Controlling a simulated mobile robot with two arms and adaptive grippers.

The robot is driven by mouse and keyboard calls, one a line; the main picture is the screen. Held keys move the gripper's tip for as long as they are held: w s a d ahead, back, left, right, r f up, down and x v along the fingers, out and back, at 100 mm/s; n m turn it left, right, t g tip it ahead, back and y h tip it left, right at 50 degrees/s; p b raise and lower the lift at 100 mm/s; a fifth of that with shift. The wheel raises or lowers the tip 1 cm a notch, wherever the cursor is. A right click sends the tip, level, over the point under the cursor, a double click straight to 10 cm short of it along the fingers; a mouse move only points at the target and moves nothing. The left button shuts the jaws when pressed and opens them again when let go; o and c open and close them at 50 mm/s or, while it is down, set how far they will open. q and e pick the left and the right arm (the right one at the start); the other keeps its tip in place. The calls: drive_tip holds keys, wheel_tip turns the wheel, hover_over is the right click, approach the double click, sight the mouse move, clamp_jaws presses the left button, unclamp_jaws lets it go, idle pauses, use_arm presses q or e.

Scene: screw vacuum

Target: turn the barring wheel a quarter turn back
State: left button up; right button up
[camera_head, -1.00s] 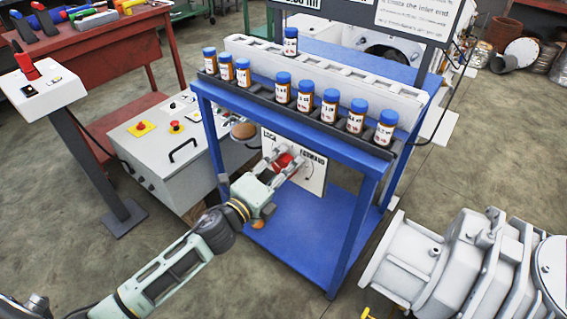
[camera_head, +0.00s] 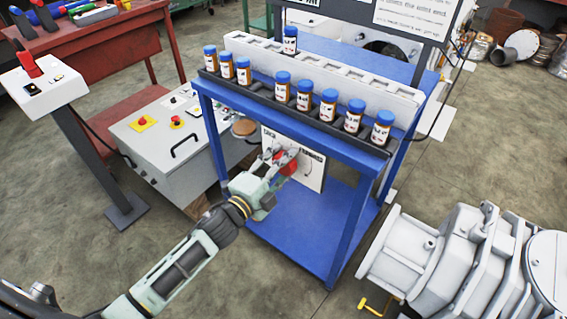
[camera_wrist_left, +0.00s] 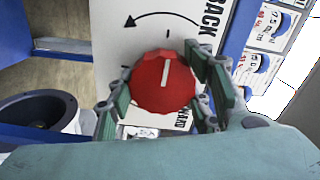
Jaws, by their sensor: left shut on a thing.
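The barring wheel is a red faceted knob (camera_head: 287,165) on a white panel (camera_head: 312,172) lettered BACK and FORWARD, under the blue bench. In the left wrist view the red wheel (camera_wrist_left: 164,83) has a white pointer line, nearly upright in that picture. A curved black arrow and tick marks are on the panel beside it. My left gripper (camera_head: 280,158) is shut on the wheel, one finger on either side of its rim; the fingers also show in the left wrist view (camera_wrist_left: 160,95). They cover part of the panel's lettering. My right gripper is not in view.
The blue bench (camera_head: 290,122) has a row of blue-capped bottles (camera_head: 328,105) along its front edge, above my left gripper. A grey control box (camera_head: 165,150) stands to the left. A white pump body (camera_head: 450,265) lies at the right. Below the panel is a bare blue shelf (camera_head: 290,235).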

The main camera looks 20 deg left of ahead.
use_arm(q)
drive_tip(key=shift+d+f, duration=0.1)
drive_tip(key=shift+f, duration=0.15)
drive_tip(key=o, duration=0.9)
drive_tip(key=shift+o, duration=1.1)
drive_tip(key=shift+r, duration=0.1)
drive_tip(key=v, duration=1.2)
